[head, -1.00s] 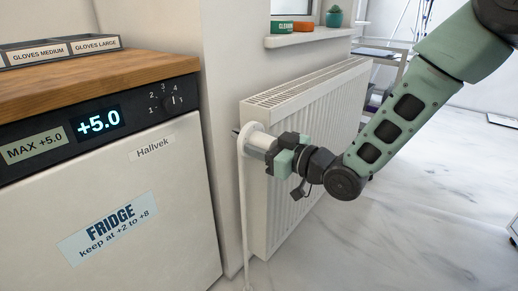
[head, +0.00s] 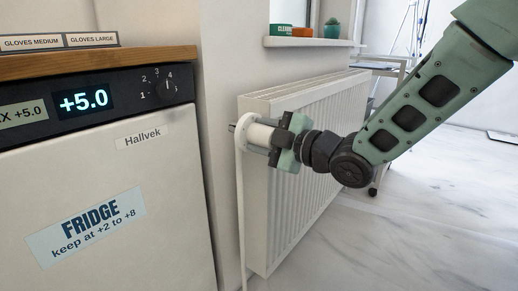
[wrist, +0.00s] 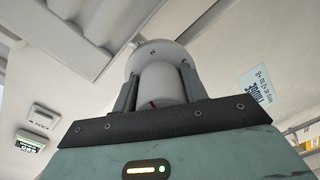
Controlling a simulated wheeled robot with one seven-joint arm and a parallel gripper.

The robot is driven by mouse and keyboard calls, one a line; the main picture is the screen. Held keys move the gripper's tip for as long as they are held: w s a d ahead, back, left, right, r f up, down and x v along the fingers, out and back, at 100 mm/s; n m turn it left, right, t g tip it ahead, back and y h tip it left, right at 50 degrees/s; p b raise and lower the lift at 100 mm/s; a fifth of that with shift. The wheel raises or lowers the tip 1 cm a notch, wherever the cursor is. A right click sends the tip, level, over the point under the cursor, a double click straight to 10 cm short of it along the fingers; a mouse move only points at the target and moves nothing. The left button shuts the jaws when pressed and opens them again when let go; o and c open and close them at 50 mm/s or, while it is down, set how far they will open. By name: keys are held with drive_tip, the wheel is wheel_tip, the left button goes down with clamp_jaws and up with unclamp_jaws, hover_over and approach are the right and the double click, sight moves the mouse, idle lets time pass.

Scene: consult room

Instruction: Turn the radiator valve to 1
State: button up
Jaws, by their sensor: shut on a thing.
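The radiator valve (head: 259,134) is a white cylindrical head at the near top corner of the white radiator (head: 300,150), above a vertical white pipe. My gripper (head: 269,138) is shut on it, one dark finger on either side. In the wrist view the white valve head (wrist: 160,82) stands between the two fingers (wrist: 158,88). A small red mark shows on it near the gripper's palm.
A white fridge (head: 110,190) with a dark control panel, a dial and a +5.0 display stands left of the radiator. A windowsill (head: 308,42) with small boxes and a plant is above.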

drive_tip(key=n+b, duration=0.3)
drive_tip(key=b, duration=0.1)
drive_tip(key=n+b, duration=0.2)
drive_tip(key=shift+f+n, duration=0.25)
drive_tip(key=shift+n, duration=0.05)
drive_tip(key=n+b, duration=0.2)
drive_tip(key=b, duration=0.1)
drive_tip(key=n+b, duration=0.1)
drive_tip(key=n, duration=0.1)
drive_tip(key=shift+r+b, duration=0.25)
drive_tip(key=shift+b, duration=0.15)
drive_tip(key=o, duration=1)
drive_tip(key=shift+r, duration=0.1)
drive_tip(key=shift+c, duration=0.2)
drive_tip(key=shift+d, duration=0.1)
drive_tip(key=p+v, duration=0.5)
drive_tip(key=v, duration=1.2)
drive_tip(key=shift+s+p, duration=0.35)
